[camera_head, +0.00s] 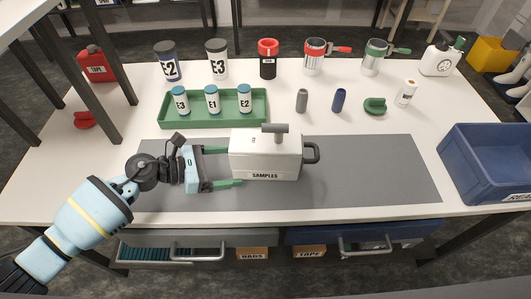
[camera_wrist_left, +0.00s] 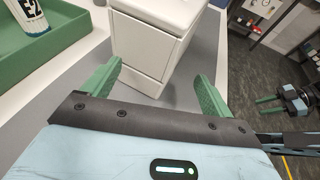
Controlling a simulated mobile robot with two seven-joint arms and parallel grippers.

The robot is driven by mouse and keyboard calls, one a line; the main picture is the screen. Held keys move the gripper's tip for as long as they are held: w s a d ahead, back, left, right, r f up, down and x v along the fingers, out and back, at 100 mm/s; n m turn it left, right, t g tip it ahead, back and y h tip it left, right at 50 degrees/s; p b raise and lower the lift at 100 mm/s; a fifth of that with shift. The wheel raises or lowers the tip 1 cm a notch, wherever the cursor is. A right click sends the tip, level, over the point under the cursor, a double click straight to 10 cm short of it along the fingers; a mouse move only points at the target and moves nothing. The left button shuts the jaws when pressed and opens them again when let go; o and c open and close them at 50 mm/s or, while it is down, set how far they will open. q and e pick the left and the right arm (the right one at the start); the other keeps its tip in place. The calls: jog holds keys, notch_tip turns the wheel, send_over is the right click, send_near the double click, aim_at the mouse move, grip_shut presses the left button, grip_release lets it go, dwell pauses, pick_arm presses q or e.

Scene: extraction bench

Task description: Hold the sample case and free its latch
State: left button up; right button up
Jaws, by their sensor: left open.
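The white sample case (camera_head: 265,163), labelled SAMPLES, sits on the grey mat (camera_head: 370,185). A grey T-shaped piece (camera_head: 275,129) stands on its top, and a dark loop handle (camera_head: 311,152) is on its right end. I cannot tell which part is the latch. My left gripper (camera_head: 233,166) is open at the case's left end, with one finger toward the back and one toward the front. In the left wrist view the case end (camera_wrist_left: 150,45) lies ahead, between the green fingers. My right gripper (camera_wrist_left: 264,106) shows there, small, with its fingers apart, over the floor.
A green tray (camera_head: 180,122) with several bottles stands behind the case. Canisters and mugs line the back. A blue bin (camera_head: 483,170) is at the right. Open drawers (camera_head: 270,238) project from the front edge. The mat right of the case is clear.

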aim_at(253, 164)
pick_arm(q)
jog(key=b+x, duration=0.1)
jog(key=x, duration=0.6)
jog(key=shift+d+f, duration=0.1)
jog(key=shift+f, duration=0.1)
jog(key=shift+w+d, duration=0.2)
jog(key=shift+d, duration=0.3)
grip_shut()
jog(key=c, duration=1.9)
grip_release()
jog(key=shift+c, duration=1.4)
grip_release()
